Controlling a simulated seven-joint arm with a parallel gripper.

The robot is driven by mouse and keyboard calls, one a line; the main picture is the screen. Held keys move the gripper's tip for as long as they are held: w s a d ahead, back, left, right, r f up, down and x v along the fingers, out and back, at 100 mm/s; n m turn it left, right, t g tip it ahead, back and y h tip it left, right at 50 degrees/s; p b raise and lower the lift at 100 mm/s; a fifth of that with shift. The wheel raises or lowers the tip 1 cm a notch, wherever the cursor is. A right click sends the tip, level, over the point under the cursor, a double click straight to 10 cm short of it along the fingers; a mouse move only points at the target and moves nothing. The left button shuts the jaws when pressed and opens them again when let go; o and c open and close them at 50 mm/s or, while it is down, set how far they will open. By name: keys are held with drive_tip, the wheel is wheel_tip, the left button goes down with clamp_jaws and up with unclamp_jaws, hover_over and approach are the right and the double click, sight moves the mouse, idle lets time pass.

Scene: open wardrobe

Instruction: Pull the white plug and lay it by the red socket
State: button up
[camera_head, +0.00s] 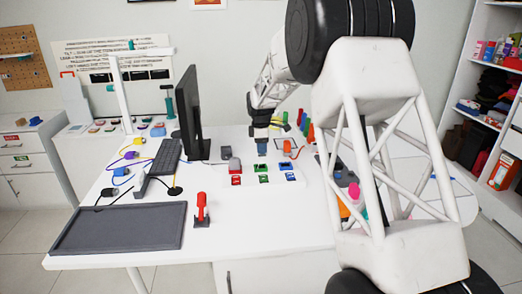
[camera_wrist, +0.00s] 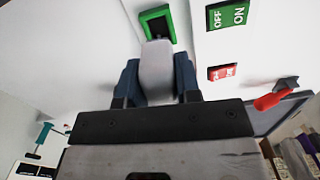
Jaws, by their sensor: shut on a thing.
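My gripper (camera_head: 262,152) points down over the white socket panel (camera_head: 228,184), just above its green socket (camera_head: 263,166). It is shut on the white plug (camera_wrist: 158,72), which shows pale grey between the blue fingers in the wrist view. The plug's far end overlaps the edge of the green-framed socket (camera_wrist: 157,22); I cannot tell whether it is still in it. In the head view the fingers hide the plug. A red switch (camera_head: 236,180) is at the panel's left, with a grey block (camera_head: 234,165) just behind it. The red socket is not clearly seen.
A red-handled lever (camera_head: 202,208) and a dark tray (camera_head: 122,228) are at the front left. A monitor (camera_head: 188,112) and keyboard (camera_head: 164,156) stand left of the panel. The table before the panel is clear.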

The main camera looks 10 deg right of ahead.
drive_tip(key=m, duration=0.1)
drive_tip(key=s+d+r+m, duration=0.1)
drive_tip(key=m, duration=0.1)
drive_tip(key=d+r+m+g+h, duration=0.1)
drive_tip(key=m, duration=0.1)
drive_tip(key=shift+s, duration=0.15)
drive_tip(key=s+a+f+n+t+h, duration=0.2)
drive_tip(key=s+a+n+t+h, duration=0.2)
drive_tip(key=s, duration=0.8)
drive_tip(key=s+a+f+n+t+h, duration=0.2)
drive_tip(key=s+a+n+t+h, duration=0.2)
drive_tip(key=s+a+n+h, duration=0.3)
drive_tip(key=shift+s+a+n, duration=0.2)
drive_tip(key=shift+s+n, duration=0.4)
drive_tip(key=shift+s, duration=1.9)
drive_tip(key=shift+f, duration=0.25)
drive_tip(key=shift+f, duration=3)
